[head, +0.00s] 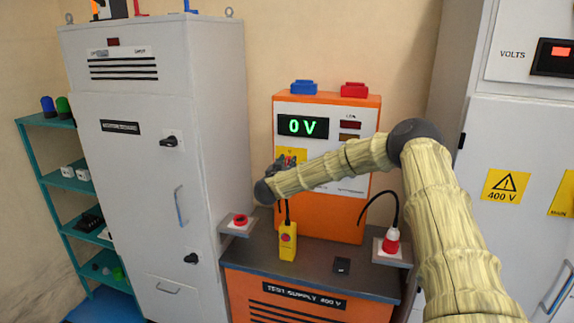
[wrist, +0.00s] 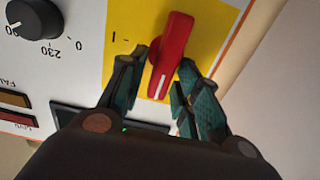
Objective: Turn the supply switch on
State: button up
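The supply switch is a red handle (wrist: 170,55) on a yellow plate (wrist: 208,22) on the orange test supply cabinet (head: 320,218). In the wrist view its white line points toward the lower edge, and an "I" mark lies to its left. In the head view my gripper (head: 288,162) is at the panel's left side, and my arm hides part of the panel. The display (head: 303,126) reads 0 V.
A black knob (wrist: 35,18) sits beside the yellow plate. A yellow pendant (head: 288,242) stands on the grey ledge below, between a red button box (head: 240,221) and a red plug (head: 391,241). Tall grey cabinets (head: 150,150) flank the test supply.

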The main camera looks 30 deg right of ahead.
grip_shut()
jog(key=shift+f+b, duration=0.15)
jog(key=shift+b, duration=0.25)
jog(key=m+b, duration=0.2)
jog(key=b, duration=0.1)
jog(key=shift+s+d+f+m+b, duration=0.2)
jog(key=shift+f+m+b, duration=0.1)
jog(key=shift+m, duration=0.1)
jog(key=m+b, duration=0.5)
jog(key=b, duration=0.1)
jog(key=f+m+b, duration=0.1)
jog(key=m+b, duration=0.4)
jog(key=b, duration=0.2)
jog(key=s+d+m+b, duration=0.1)
jog(key=m+b, duration=0.3)
jog(key=b, duration=0.3)
jog(key=shift+s+f+m, duration=0.1)
jog(key=shift+f+m, duration=0.3)
jog(key=shift+b, duration=0.35)
jog(key=shift+o, duration=1.8)
grip_release()
jog(key=shift+d+r+m, duration=0.1)
jog(key=shift+m, duration=0.2)
